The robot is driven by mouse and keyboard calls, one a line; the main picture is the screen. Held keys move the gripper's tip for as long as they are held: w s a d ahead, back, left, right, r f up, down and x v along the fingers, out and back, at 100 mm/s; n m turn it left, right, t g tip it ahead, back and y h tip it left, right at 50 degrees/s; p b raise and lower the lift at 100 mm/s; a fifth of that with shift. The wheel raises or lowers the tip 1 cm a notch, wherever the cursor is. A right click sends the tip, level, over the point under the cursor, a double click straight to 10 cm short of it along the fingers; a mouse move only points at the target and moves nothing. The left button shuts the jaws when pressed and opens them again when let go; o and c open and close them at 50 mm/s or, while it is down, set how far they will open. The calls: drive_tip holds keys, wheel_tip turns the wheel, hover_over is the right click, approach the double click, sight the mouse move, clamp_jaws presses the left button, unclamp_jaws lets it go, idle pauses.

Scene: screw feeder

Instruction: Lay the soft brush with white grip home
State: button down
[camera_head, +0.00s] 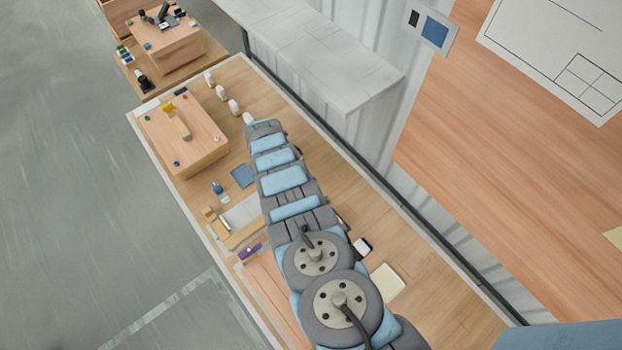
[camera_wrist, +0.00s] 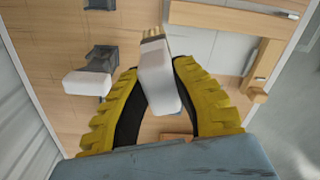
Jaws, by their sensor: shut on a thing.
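In the wrist view the brush with the white grip (camera_wrist: 160,78) is between the yellow ribbed fingers of my gripper (camera_wrist: 158,68). The fingers are shut on its white grip, and its short tan bristles point up in the picture, away from the palm. The brush appears held above the table, but its height is unclear. In the head view my arm hides the gripper and the brush. I cannot tell for sure which spot is the brush's home. A pale grey panel (camera_wrist: 217,52) with wooden bars (camera_wrist: 225,17) lies to the right of the brush.
Left of the brush, a white block-like piece (camera_wrist: 88,83) is beside a dark grey holder (camera_wrist: 102,58). In the head view a raised wooden block (camera_head: 190,145), a blue square (camera_head: 242,176) and a purple-handled item (camera_head: 249,251) are on the bench. A wall runs along the right side.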

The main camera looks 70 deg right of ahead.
drive_tip(key=shift+s+d+f, duration=0.15)
drive_tip(key=shift+s+d, duration=0.2)
drive_tip(key=shift+s, duration=0.1)
drive_tip(key=shift+s+d+f+m, duration=0.25)
drive_tip(key=shift+s+d+m, duration=0.15)
drive_tip(key=shift+s+d, duration=0.2)
idle(0.4)
drive_tip(key=s+d+f+m, duration=0.1)
drive_tip(key=s+d, duration=0.1)
drive_tip(key=s, duration=0.2)
drive_tip(key=s+d+f+m+b, duration=0.1)
drive_tip(key=s+d+m, duration=0.1)
drive_tip(key=s, duration=0.3)
drive_tip(key=shift+s+d+f, duration=0.15)
drive_tip(key=shift+d+f, duration=0.15)
drive_tip(key=shift+d, duration=0.1)
idle(0.8)
drive_tip(key=shift+s, duration=0.1)
